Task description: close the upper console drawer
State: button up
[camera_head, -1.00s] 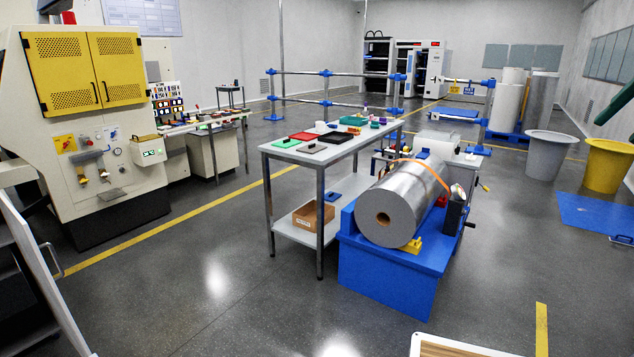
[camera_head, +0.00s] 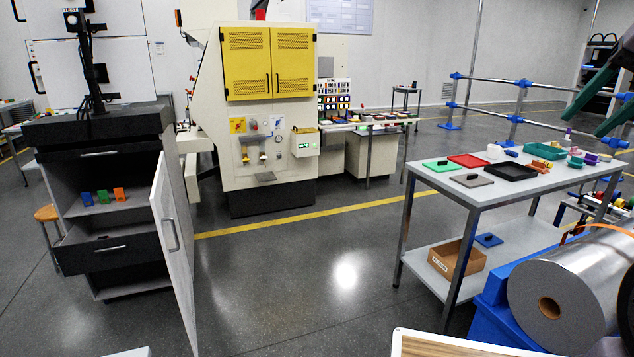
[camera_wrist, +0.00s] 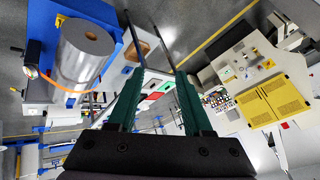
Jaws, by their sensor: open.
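The console (camera_head: 180,200) is the dark-topped grey cabinet at the left of the head view. A dark drawer front with a bar handle (camera_head: 98,153) sits just under its top; I cannot tell whether it stands out. Below an open shelf, a second dark drawer (camera_head: 108,250) is pulled out, with its inside partly showing. A light door (camera_head: 172,240) hangs open on the console's right side. My gripper (camera_head: 586,122) shows as green fingers at the upper right, far from the console. In the wrist view my gripper (camera_wrist: 155,75) is open and empty.
Small blue, green and orange items (camera_head: 103,196) sit on the console shelf. A work table (camera_head: 440,185) with trays and a blue roll stand (camera_head: 490,310) occupy the right. A yellow-doored machine (camera_head: 270,130) stands behind. Grey floor (camera_head: 300,290) between console and table is clear.

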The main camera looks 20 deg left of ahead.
aim_at(124, 234)
jog(key=i+u, duration=0.25)
jog(key=u, duration=0.15)
jog(key=i+u, duration=0.25)
jog(key=u, duration=0.2)
jog(key=i+u, duration=0.2)
jog(key=u, duration=0.2)
jog(key=i+l+u, duration=0.2)
jog(key=u, duration=0.2)
jog(key=i+l+u, duration=0.2)
jog(key=u, duration=0.25)
jog(key=i+l+u, duration=0.3)
jog(key=l, duration=0.25)
jog(key=i+l+u, duration=0.35)
jog(key=l, duration=0.25)
jog(key=i+l+u, duration=0.3)
jog(key=i+l, duration=0.5)
jog(key=i, duration=0.15)
